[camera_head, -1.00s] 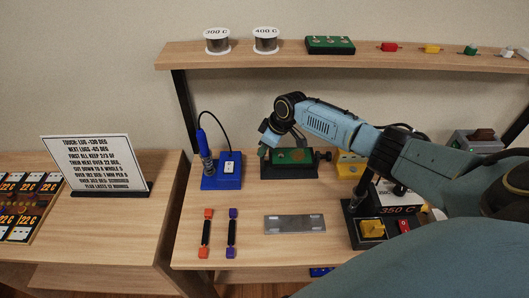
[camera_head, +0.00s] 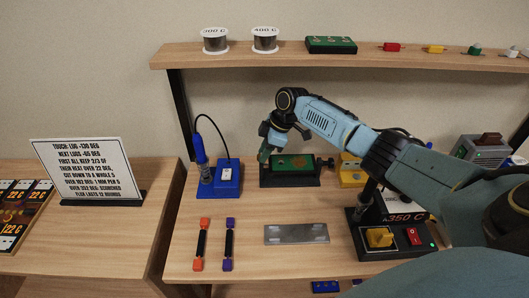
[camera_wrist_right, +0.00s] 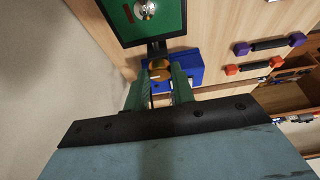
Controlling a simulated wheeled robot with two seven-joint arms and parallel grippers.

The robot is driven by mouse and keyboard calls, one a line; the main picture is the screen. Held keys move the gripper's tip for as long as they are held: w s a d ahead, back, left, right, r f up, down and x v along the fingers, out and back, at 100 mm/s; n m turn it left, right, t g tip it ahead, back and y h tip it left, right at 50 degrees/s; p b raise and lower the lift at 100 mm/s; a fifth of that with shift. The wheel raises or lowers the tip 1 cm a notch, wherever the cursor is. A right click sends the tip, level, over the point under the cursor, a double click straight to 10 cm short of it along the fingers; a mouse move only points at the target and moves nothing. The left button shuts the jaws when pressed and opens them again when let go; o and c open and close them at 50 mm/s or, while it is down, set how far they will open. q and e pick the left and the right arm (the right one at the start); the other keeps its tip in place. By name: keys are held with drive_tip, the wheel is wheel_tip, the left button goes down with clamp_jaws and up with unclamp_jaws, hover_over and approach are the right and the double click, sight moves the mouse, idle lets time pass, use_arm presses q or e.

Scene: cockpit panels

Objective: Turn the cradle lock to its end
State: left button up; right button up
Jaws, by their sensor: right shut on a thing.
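The cradle (camera_head: 306,181) is a black frame holding a green board (camera_head: 292,164) on the bench. It also shows at the top of the wrist view as a black frame (camera_wrist_right: 186,40). The cradle lock, a brass-coloured knob (camera_wrist_right: 159,66), sits on a dark stem at the cradle's end. My right gripper (camera_head: 265,152) is at the cradle's left end. In the wrist view its green fingers (camera_wrist_right: 160,80) are on either side of the knob, shut on it. In the head view the fingers hide the knob. My left gripper is not in view.
A blue soldering iron stand (camera_head: 227,178) is close left of the cradle. A yellow block (camera_head: 351,173) is to its right. A metal plate (camera_head: 296,233), two small tools (camera_head: 229,245) and a black station (camera_head: 395,246) are in front. A shelf (camera_head: 230,57) runs behind.

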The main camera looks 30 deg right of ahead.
drive_tip(key=o, duration=1)
drive_tip(key=shift+d+r, duration=0.1)
drive_tip(key=shift+r, duration=0.15)
drive_tip(key=v, duration=0.4)
drive_tip(key=shift+s+d+r, duration=0.1)
drive_tip(key=shift+d+r, duration=0.05)
drive_tip(key=shift+r, duration=0.15)
drive_tip(key=s+d, duration=0.2)
drive_tip(key=d, duration=0.1)
drive_tip(key=s+d, duration=0.2)
drive_tip(key=d, duration=0.1)
drive_tip(key=s+d, duration=0.2)
drive_tip(key=d, duration=0.2)
drive_tip(key=shift+s+d+f+b, duration=0.1)
drive_tip(key=shift+b, duration=0.3)
